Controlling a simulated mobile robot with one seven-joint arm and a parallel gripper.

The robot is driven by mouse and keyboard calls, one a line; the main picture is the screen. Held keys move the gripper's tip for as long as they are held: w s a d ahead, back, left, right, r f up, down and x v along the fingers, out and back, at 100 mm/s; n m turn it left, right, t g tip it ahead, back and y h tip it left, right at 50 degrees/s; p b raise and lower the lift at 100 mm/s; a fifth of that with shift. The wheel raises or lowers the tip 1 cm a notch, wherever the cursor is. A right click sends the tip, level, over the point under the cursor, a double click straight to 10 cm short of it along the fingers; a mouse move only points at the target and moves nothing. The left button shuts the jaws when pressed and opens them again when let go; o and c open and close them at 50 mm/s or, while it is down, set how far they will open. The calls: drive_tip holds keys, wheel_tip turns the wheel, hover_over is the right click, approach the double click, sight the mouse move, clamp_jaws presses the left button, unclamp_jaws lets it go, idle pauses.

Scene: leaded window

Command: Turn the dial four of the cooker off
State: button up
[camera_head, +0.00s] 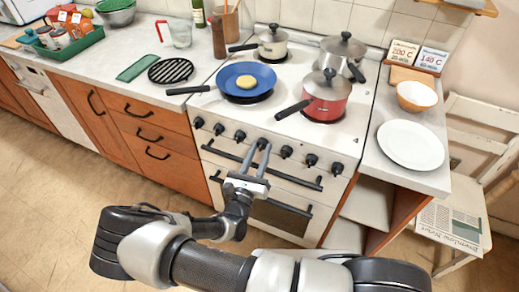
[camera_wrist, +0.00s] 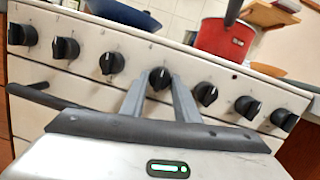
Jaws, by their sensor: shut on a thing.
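The white cooker (camera_head: 300,95) has a row of several black dials along its front panel. My gripper (camera_head: 260,146) reaches up to the middle of this row. In the wrist view its two grey fingers stand on either side of dial four (camera_wrist: 160,78), counted from the left, and are shut on it. The dial shows between the fingertips, with a small pale mark near its top; its exact angle is hard to read. Dial three (camera_wrist: 112,63) is to its left and dial five (camera_wrist: 206,94) to its right, both apart from the fingers.
A blue pan (camera_head: 245,80) with yellow food and a red pot (camera_head: 327,100) stand on the front of the hob; their handles stick out. Two more pots stand behind. A dark oven handle (camera_head: 300,180) runs below the dials. Counters flank the cooker, and the floor in front is clear.

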drive_tip(key=shift+n, duration=0.4)
drive_tip(key=o, duration=1)
drive_tip(key=shift+o, duration=0.2)
drive_tip(key=shift+s, duration=0.1)
drive_tip(key=v, duration=1.7)
drive_tip(key=shift+b, duration=0.3)
drive_tip(key=shift+s+r, duration=0.1)
